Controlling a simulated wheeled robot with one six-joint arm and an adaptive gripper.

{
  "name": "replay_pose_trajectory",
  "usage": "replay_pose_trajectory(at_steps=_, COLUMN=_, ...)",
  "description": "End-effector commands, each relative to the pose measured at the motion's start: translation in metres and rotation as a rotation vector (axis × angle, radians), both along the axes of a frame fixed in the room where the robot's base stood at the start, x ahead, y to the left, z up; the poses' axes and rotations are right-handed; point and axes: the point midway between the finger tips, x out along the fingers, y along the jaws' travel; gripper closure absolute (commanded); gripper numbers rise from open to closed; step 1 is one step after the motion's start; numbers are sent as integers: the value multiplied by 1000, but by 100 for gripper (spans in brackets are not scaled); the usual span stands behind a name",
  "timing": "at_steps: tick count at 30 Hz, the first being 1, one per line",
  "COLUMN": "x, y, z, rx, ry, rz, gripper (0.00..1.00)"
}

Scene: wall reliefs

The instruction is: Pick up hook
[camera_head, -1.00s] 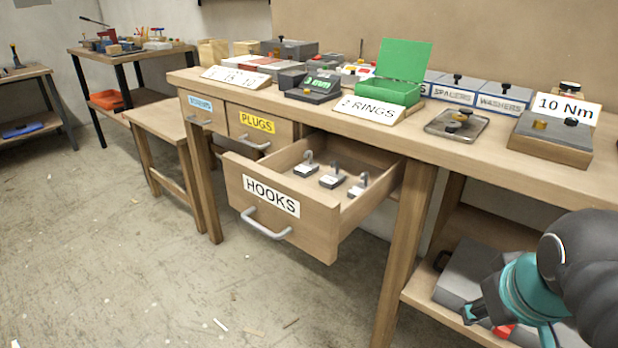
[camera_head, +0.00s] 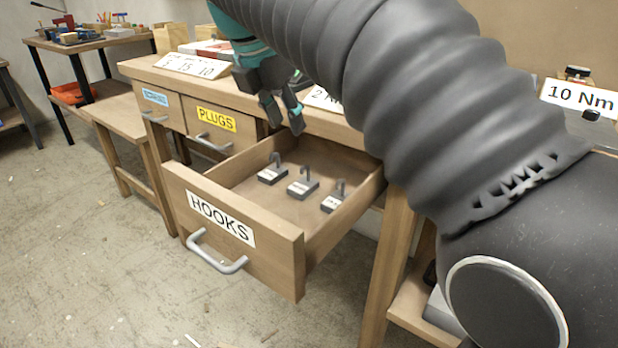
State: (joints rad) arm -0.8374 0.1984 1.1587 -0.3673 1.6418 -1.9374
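The open drawer labelled HOOKS (camera_head: 292,259) holds three small hooks on dark blocks with white labels. They stand in a row: the left hook (camera_head: 272,170), the middle hook (camera_head: 303,185) and the right hook (camera_head: 336,198). My gripper (camera_head: 283,118), teal and dark, hangs above the back of the drawer, over the table's front edge and apart from the hooks. Its fingers point down with a gap between them, and nothing shows in them. My arm hides much of the tabletop behind.
A closed PLUGS drawer (camera_head: 213,128) and another closed drawer (camera_head: 154,103) sit to the left. A white number sign (camera_head: 193,66) stands on the tabletop. A 10 Nm sign (camera_head: 580,98) stands at right. The floor in front is clear apart from small scraps.

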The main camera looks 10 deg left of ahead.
Motion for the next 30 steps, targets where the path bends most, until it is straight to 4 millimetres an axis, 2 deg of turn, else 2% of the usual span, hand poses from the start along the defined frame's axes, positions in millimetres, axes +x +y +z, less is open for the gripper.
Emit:
replay_pose_trajectory(at_steps=5, x=5, y=2, z=-16, rx=-15, ry=3, rz=28, gripper=61)
replay_pose_trajectory(at_steps=15, x=25, y=-7, z=-69, rx=-14, ry=4, rz=26, gripper=61)
replay_pose_trajectory(at_steps=25, x=32, y=-10, z=-86, rx=-11, ry=2, rz=25, gripper=61)
replay_pose_trajectory(at_steps=30, x=40, y=-15, z=-107, rx=-13, ry=3, rz=24, gripper=61)
